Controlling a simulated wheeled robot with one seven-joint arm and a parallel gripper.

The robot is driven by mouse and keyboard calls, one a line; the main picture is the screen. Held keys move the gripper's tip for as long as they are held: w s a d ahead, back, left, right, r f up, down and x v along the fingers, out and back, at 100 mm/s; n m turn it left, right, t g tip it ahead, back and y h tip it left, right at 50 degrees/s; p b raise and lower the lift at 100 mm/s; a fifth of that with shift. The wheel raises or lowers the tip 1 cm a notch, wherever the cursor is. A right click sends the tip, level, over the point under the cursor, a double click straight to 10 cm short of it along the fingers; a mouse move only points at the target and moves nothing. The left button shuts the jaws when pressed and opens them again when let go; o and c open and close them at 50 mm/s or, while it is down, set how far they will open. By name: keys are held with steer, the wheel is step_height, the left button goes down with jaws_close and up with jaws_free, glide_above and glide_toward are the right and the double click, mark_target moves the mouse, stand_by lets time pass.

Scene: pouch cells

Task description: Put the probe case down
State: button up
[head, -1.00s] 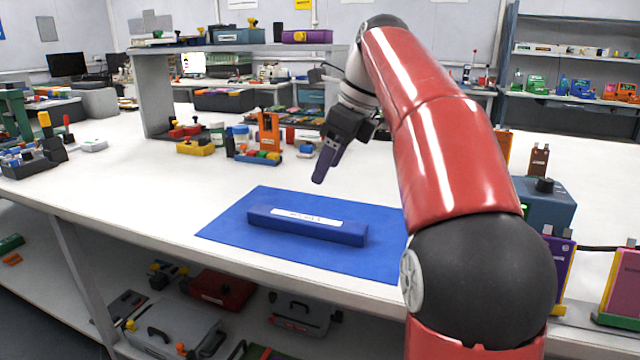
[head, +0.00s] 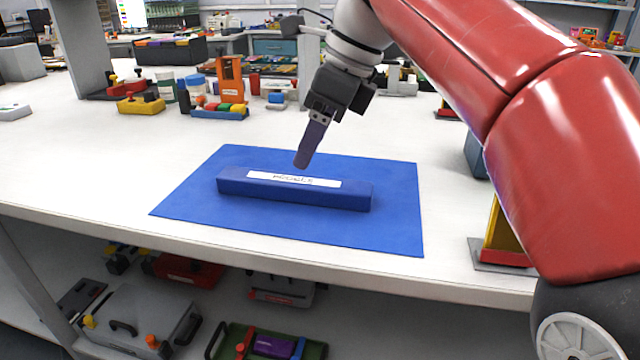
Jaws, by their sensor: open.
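The probe case is a long blue box (head: 235,186) with a white lettered label on top. In the head view it lies flat on a blue mat (head: 385,225) on the white bench. My gripper (head: 304,162) points down just above and behind the case's label. It is open, and nothing shows held in it. The fingers are seen nearly edge-on, so the gap between them is hidden. The case appears clear of the fingers.
A yellow block (head: 140,106), an orange stand (head: 230,80) and a blue tray of coloured parts (head: 219,113) stand behind the mat. A yellow plate on a grey base (head: 503,252) is at the right. The bench left of the mat is clear.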

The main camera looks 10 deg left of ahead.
mark_target(295, 179)
steer(key=b+x, duration=0.2)
steer(key=x, duration=0.5)
steer(key=shift+w+a+f, duration=0.1)
steer(key=shift+w+f, duration=0.05)
steer(key=shift+f, duration=0.1)
steer(key=c, duration=1.2)
steer(key=shift+r, duration=0.1)
